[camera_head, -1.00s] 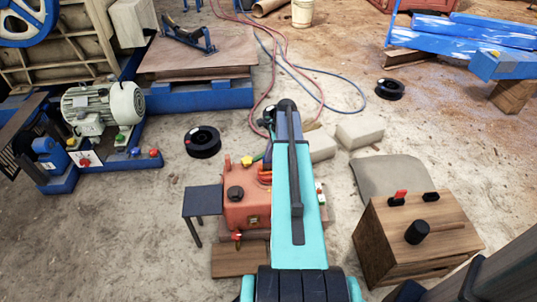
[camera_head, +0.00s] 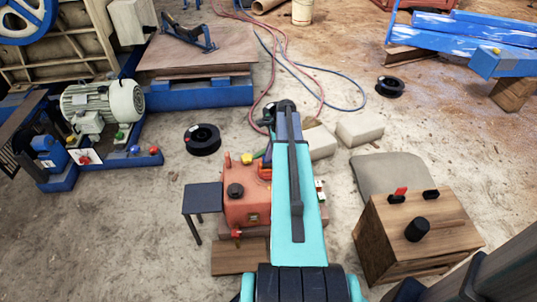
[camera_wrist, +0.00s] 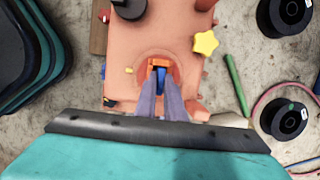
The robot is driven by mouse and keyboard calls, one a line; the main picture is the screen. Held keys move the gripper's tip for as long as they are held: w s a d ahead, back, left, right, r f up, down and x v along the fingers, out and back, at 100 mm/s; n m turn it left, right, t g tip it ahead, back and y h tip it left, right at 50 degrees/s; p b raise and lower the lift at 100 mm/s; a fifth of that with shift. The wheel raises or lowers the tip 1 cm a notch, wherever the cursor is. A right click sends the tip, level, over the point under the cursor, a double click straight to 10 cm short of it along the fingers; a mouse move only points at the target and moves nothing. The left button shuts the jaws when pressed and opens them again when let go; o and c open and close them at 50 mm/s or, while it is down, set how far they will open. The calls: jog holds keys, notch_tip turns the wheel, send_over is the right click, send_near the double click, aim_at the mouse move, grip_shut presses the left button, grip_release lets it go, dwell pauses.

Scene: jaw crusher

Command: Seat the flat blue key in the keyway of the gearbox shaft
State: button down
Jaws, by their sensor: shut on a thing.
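The orange gearbox (camera_wrist: 125,50) fills the middle of the wrist view and stands on the ground left of my arm in the head view (camera_head: 238,212). My gripper (camera_wrist: 160,85) is shut on the flat blue key (camera_wrist: 160,76), of which only a small part shows between the fingertips. A brighter orange part (camera_wrist: 159,62), perhaps the shaft end, lies right at the fingertips. I cannot tell whether the key touches it or sits in the keyway, as the fingers cover that spot. My arm hides most of this in the head view.
A yellow star knob (camera_wrist: 205,43) and a green rod (camera_wrist: 236,85) are right of the fingers. Black spools (camera_wrist: 287,118) lie farther right. A small dark table (camera_head: 202,199) stands left of the gearbox, and a wooden box (camera_head: 415,240) stands right of my arm.

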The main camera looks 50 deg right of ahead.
jog(key=shift+f, duration=0.15)
jog(key=c, duration=1.8)
grip_release()
jog(key=shift+o, duration=0.2)
jog(key=p+v, duration=0.1)
jog(key=v, duration=1.3)
jog(key=shift+p, duration=0.3)
jog(key=shift+w+a, duration=0.1)
jog(key=shift+a, duration=0.05)
